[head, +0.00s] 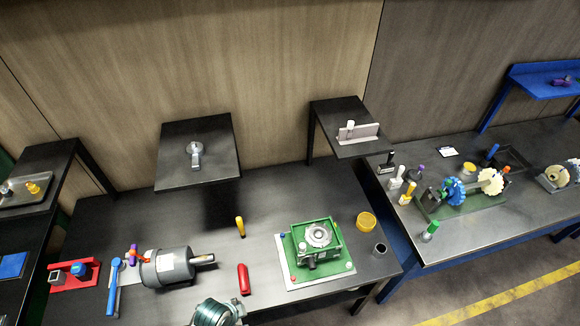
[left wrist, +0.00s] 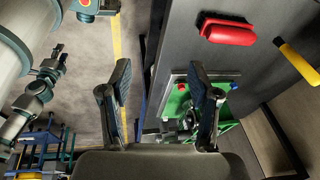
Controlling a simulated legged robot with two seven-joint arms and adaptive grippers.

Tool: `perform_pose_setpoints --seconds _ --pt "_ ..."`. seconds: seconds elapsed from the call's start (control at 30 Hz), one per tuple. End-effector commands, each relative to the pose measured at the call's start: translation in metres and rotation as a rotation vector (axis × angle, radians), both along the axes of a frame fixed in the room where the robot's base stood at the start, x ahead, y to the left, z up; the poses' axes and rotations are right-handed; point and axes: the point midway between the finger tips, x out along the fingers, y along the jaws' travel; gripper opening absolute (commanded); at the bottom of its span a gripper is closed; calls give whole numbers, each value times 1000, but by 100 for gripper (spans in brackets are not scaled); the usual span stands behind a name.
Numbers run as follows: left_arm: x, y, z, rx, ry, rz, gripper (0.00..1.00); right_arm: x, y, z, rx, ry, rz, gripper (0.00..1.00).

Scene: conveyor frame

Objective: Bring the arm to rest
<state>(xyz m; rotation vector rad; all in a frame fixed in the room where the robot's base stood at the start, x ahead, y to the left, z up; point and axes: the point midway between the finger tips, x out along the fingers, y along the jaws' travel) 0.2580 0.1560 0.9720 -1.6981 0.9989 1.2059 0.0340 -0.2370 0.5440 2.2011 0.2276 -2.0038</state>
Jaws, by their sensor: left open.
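My left gripper (left wrist: 159,76) shows in the left wrist view with its two dark fingers spread wide apart and nothing between them. Past the fingers are the grey floor on the left and the edge of a dark workbench on the right. The green fixture (left wrist: 228,84) lies on the bench beyond the right finger, partly hidden by it.
A second bench (head: 480,235) with gear parts stands right. Bare bench lies behind the motor.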

Motion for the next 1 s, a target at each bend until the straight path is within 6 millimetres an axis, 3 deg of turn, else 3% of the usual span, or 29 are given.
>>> perform_pose_setpoints --seconds 0.2,0.4,0.43,0.77,0.87,1.0 --pt "-16 33 -4 -106 22 590 62 0 -17 0 -20 2 -4 40" --pt "-33 65 -6 -170 21 1024 62 0 -19 0 -22 1 -4 40" --pt "-31 66 -17 -170 24 1040 62 0 -17 -2 -21 2 -4 40" --pt "-18 54 -164 -133 70 1019 62 -1 8 -25 9 3 -2 40" --pt "-24 53 -223 -118 88 1016 62 -1 5 -35 7 3 -1 40" --pt "-53 57 -324 -95 124 1010 62 -2 -4 -51 -5 3 0 40"
